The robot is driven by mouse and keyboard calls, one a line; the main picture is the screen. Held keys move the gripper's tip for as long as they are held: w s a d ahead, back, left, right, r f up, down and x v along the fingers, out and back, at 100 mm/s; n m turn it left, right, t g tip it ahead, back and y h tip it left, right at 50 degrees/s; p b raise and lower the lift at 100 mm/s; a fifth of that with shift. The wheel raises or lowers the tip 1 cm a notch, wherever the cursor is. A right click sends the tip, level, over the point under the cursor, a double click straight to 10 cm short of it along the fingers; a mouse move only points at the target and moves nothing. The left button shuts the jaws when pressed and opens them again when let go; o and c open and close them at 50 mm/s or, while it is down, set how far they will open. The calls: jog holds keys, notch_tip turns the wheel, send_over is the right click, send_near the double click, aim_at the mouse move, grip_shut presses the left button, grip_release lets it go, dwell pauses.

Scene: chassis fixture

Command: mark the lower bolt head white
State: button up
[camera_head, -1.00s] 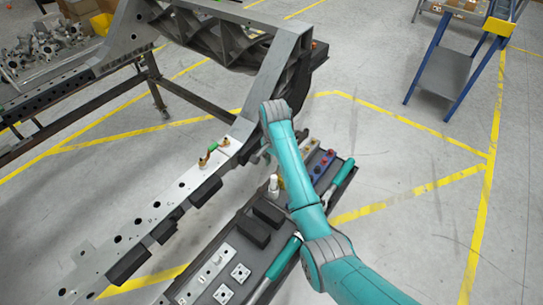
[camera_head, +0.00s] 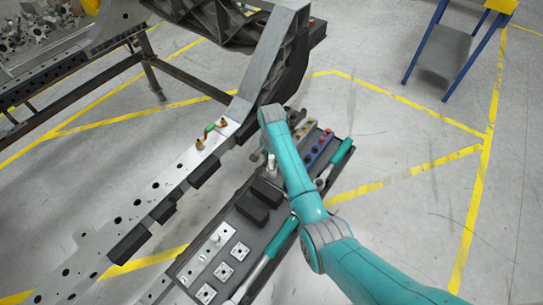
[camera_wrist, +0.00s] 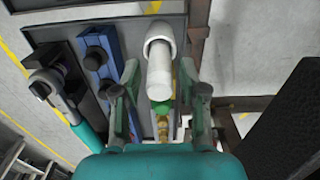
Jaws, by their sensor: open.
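A white capped marker-like cylinder (camera_wrist: 160,70) stands between the fingers of my gripper (camera_wrist: 162,92) in the wrist view. A white upright piece also shows beside my arm in the head view (camera_head: 271,164), on the dark tray (camera_head: 240,262). Two brass-coloured fittings stand on the grey chassis rail (camera_head: 178,170): the lower one (camera_head: 200,144) and the upper one (camera_head: 223,123), with a green and red piece between them. My gripper is mostly hidden in the head view.
The tray holds black blocks (camera_head: 250,208), square metal plates (camera_head: 240,251), a blue holder with coloured knobs (camera_head: 318,150) and teal-handled tools (camera_head: 340,152). A blue-legged stand (camera_head: 445,50) is at the upper right. Floor on the right is clear.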

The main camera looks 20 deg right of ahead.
jog(key=shift+c, duration=0.3)
grip_shut()
jog(key=shift+r, duration=3.75)
jog(key=shift+s, duration=0.1)
